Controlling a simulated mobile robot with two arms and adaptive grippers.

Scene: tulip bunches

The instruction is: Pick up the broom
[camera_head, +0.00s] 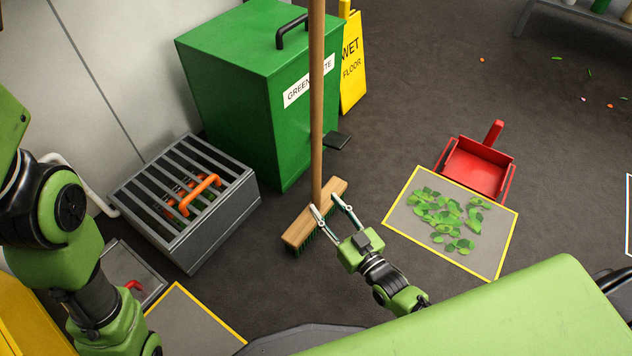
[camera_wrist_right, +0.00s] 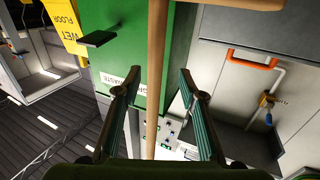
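The broom (camera_head: 316,130) stands upright on the floor, its long wooden handle running out of the top of the head view. Its wooden head (camera_head: 300,230) with green bristles rests on the floor. My right gripper (camera_head: 324,202) is open just above the broom head, by the bottom of the handle. In the right wrist view the handle (camera_wrist_right: 156,70) runs between the two spread fingers (camera_wrist_right: 158,82), with a gap on each side. How deep the handle sits between the fingers is hard to tell. My left arm shows at the left, but its gripper is out of view.
A green waste bin (camera_head: 235,100) stands behind the broom, with a yellow wet-floor sign (camera_head: 352,65) beside it. A grey slatted crate (camera_head: 215,225) is at left. A red dustpan (camera_head: 478,165) and a yellow-edged mat (camera_head: 408,222) with green leaves lie at right.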

